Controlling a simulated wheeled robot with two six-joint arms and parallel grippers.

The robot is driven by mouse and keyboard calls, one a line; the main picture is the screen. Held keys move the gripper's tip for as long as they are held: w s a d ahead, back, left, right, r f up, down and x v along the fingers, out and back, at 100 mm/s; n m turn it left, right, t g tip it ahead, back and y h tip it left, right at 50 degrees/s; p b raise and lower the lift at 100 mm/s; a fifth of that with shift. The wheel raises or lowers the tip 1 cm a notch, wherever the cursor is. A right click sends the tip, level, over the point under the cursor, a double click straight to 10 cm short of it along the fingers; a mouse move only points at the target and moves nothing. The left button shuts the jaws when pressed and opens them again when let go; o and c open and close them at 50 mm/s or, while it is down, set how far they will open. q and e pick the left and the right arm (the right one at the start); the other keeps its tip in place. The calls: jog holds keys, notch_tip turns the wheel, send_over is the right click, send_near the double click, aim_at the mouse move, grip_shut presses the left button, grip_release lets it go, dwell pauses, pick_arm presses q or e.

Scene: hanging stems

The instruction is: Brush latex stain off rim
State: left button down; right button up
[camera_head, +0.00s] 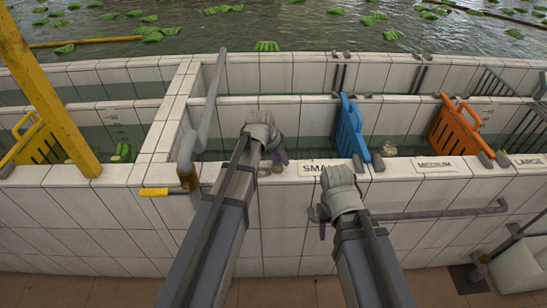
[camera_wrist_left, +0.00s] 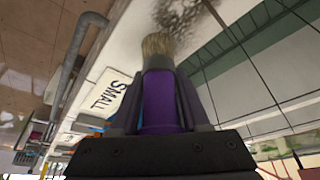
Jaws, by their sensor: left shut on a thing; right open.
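My left gripper (camera_head: 274,145) is over the tiled rim (camera_head: 240,172) in the head view. It is shut on a purple-handled brush (camera_wrist_left: 160,105), which fills the gap between the fingers in the left wrist view. The brush's pale bristles point at a dark, spattered latex stain (camera_wrist_left: 190,18) on the rim. The bristle tips are at the stain's edge; I cannot tell whether they touch. In the head view the brush (camera_head: 281,158) is mostly hidden by the gripper. My right gripper (camera_head: 335,205) is open, in front of the rim below the SMALL label.
A SMALL label (camera_head: 320,166) lies on the rim right of the brush. Blue (camera_head: 350,125) and orange (camera_head: 453,125) slotted gates stand in the water channel behind. A grey pipe (camera_head: 206,110) rises to the left. A metal rail (camera_head: 440,214) runs along the front wall.

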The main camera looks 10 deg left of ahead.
pick_arm(q)
jog(key=shift+w+d, duration=0.1)
jog(key=shift+d, duration=0.3)
jog(key=shift+r, duration=0.1)
jog(key=shift+a, duration=0.1)
jog(key=shift+s+a, duration=0.25)
jog(key=shift+a, duration=0.7)
jog(key=shift+s+a, duration=0.25)
jog(key=shift+a, duration=0.7)
jog(key=shift+s+a, duration=0.3)
jog(key=shift+a, duration=0.7)
jog(key=shift+s+a, duration=0.25)
jog(key=shift+a, duration=0.7)
jog(key=shift+s+a, duration=0.25)
jog(key=shift+a, duration=0.75)
jog(key=shift+s+a, duration=0.2)
jog(key=shift+a, duration=0.75)
